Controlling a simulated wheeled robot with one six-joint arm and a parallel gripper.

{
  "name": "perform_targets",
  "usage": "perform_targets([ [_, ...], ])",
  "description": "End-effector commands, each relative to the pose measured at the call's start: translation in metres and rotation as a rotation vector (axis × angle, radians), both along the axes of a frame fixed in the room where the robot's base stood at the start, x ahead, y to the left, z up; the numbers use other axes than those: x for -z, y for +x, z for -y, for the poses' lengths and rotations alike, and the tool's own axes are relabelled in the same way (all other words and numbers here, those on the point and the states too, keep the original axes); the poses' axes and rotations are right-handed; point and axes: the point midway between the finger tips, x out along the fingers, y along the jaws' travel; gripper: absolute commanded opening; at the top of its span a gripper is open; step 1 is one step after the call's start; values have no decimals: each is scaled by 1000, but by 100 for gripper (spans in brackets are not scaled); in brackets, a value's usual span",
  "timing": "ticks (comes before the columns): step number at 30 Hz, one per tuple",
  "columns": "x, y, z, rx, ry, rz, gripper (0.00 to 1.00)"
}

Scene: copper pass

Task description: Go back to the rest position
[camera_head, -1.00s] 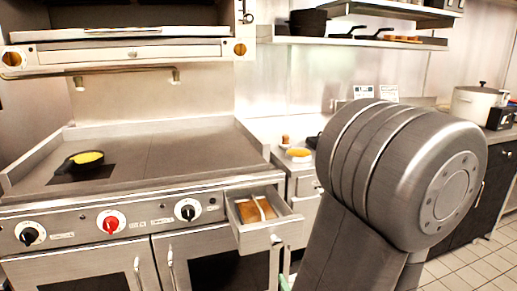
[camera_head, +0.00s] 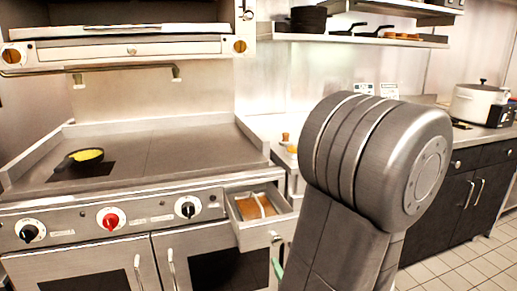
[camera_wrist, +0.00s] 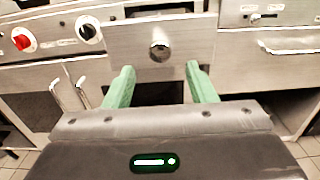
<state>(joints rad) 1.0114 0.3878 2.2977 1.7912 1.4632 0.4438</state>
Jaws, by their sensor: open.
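My gripper (camera_wrist: 162,88) shows in the wrist view with two green fingers spread apart and nothing between them. It faces the front of a pulled-out drawer (camera_wrist: 190,36) with a round knob, and the fingertips are below the knob. I cannot tell whether they touch the drawer front. In the head view my arm fills the right middle, and only a bit of green finger (camera_head: 277,268) shows below the open drawer (camera_head: 248,238). The drawer holds a brown item with a pale strip across it.
A griddle (camera_head: 150,150) with a small black pan (camera_head: 80,158) holding something yellow stands at left. Red and black knobs line its front. A shelf (camera_head: 350,38) with dark pans hangs above. A white pot (camera_head: 478,103) stands at right. Tiled floor (camera_head: 460,265) is clear at lower right.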

Motion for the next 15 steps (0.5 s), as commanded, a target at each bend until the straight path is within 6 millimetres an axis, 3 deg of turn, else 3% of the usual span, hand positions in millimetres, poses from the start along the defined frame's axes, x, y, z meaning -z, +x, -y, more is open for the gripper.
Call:
perform_targets([
  [15,0,53,-19,-5,0,1,51],
])
